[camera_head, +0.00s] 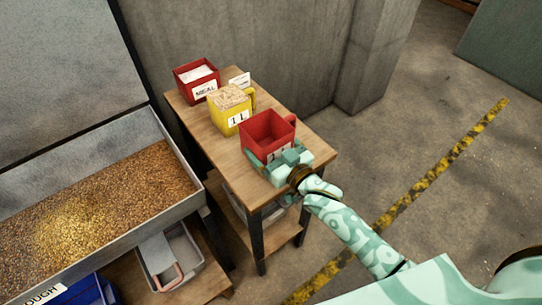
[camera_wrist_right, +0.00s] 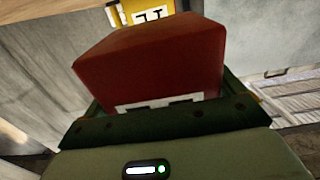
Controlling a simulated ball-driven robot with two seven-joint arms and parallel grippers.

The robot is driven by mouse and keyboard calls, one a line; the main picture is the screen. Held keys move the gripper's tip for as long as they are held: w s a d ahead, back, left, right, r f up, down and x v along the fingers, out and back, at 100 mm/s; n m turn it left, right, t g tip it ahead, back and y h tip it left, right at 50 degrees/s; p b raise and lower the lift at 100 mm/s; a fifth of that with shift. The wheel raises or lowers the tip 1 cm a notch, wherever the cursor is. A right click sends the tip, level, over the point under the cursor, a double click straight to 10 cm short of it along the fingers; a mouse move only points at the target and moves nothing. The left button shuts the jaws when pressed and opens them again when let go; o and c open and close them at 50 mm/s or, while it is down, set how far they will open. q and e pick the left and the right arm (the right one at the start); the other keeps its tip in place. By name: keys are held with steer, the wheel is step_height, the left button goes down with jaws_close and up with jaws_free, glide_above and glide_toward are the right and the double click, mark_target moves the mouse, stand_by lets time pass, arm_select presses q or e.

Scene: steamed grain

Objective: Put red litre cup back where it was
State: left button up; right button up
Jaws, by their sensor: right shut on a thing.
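The red litre cup (camera_head: 268,131) is at the near right end of the wooden table, upright in the head view, with its handle on the right. My right gripper (camera_head: 281,158) is shut on the red litre cup from the near side and partly covers its label. The cup also fills the middle of the right wrist view (camera_wrist_right: 155,70). Whether its base touches the table top is hidden. My left gripper is not in view.
A yellow 1 L cup (camera_head: 232,112) filled with grain stands behind the red cup on the wooden table (camera_head: 193,113). A red MEAL box (camera_head: 197,82) and a small white card (camera_head: 239,80) are farther back. A grain trough (camera_head: 181,213) lies left. A concrete wall rises behind.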

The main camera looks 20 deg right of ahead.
mark_target(260, 141)
steer(key=shift+w+d+f, duration=0.2)
steer(key=shift+w+f, duration=0.25)
steer(key=shift+f, duration=0.1)
steer(key=f, duration=0.1)
steer(key=f+b, duration=0.2)
steer(key=f, duration=0.1)
steer(key=shift+w+d, duration=0.15)
steer(key=shift+w, duration=0.15)
steer(key=shift+r, duration=0.15)
steer(key=o, duration=1.5)
steer(key=shift+o, duration=0.2)
steer(key=shift+s, duration=0.35)
steer(key=p+v, duration=0.2)
steer(key=v, duration=0.9)
steer(key=shift+s, duration=0.2)
